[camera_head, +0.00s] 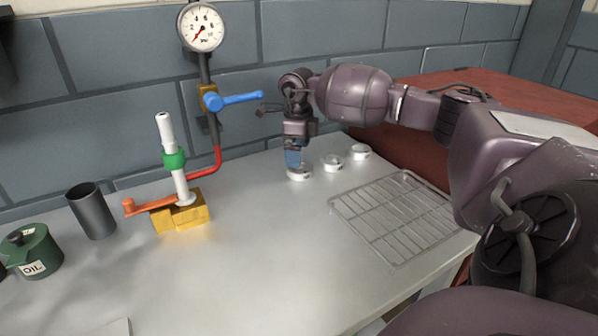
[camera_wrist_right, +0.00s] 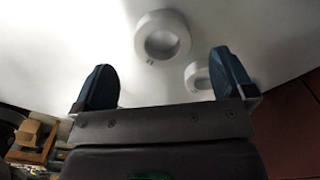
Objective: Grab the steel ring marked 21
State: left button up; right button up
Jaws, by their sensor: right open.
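Three small pale steel rings stand in a slanting row on the bench: a near one (camera_head: 299,175), a middle one (camera_head: 332,162) and a far one (camera_head: 361,152). My right gripper (camera_head: 293,160) points down over the near ring and partly covers it. In the right wrist view the gripper (camera_wrist_right: 162,60) is open and empty, with one ring (camera_wrist_right: 178,18) ahead between its blue fingertips. A second ring (camera_wrist_right: 190,77) shows partly behind the right finger. A small dark mark on the first ring is too small to read. My left gripper is not in view.
A wire rack (camera_head: 385,225) lies right of the rings. A yellow-based valve stand (camera_head: 180,214) with an orange lever and white post, a grey cup (camera_head: 92,212) and a green oil can (camera_head: 32,252) stand left. A blue-handled gauge pipe (camera_head: 208,95) rises behind. The front middle bench is clear.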

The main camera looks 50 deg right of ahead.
aim_at(295, 176)
jog(key=f, duration=0.5)
jog(key=shift+s+d, duration=0.15)
jog(key=shift+d, duration=0.05)
jog(key=c, duration=1.1)
jog(key=shift+c, duration=0.7)
jog(key=shift+r, duration=0.15)
